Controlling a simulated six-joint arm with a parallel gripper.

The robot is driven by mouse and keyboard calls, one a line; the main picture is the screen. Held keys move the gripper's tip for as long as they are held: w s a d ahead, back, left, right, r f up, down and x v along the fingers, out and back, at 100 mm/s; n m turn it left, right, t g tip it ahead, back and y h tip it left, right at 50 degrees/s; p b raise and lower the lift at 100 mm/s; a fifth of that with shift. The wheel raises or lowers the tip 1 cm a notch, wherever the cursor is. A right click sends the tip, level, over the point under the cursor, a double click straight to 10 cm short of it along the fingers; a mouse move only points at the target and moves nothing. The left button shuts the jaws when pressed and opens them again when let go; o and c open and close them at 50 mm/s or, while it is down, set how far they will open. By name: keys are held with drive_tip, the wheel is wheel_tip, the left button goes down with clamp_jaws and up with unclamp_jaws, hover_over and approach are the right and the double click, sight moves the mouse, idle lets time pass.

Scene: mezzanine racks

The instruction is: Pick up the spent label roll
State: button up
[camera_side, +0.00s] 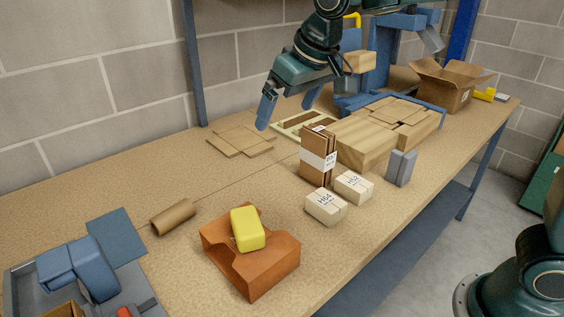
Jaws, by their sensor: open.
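The spent label roll looks to be the bare brown cardboard tube (173,217) lying on its side on the bench, left of the middle. My gripper (288,112) is open and empty, with two blue fingers pointing down. It hangs above the back of the bench, to the right of the tube and well apart from it. Nothing covers the tube.
An orange-brown block (262,272) with a yellow piece (247,229) stands right of the tube. A blue tape dispenser (80,268) and a blue sheet (116,236) are left. White boxes (326,207), a brown carton (316,172) and flat cardboard (240,140) lie further back.

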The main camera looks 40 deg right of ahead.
drive_tip(key=w+a+f, duration=0.5)
drive_tip(key=w+a, duration=0.3)
drive_tip(key=a, duration=0.1)
approach(172, 211)
drive_tip(key=shift+n, duration=0.4)
drive_tip(key=shift+x, duration=3)
drive_tip(key=shift+w+a+g, duration=0.1)
drive_tip(key=shift+g, duration=0.2)
drive_tip(key=shift+x, duration=2.55)
drive_tip(key=c, duration=0.7)
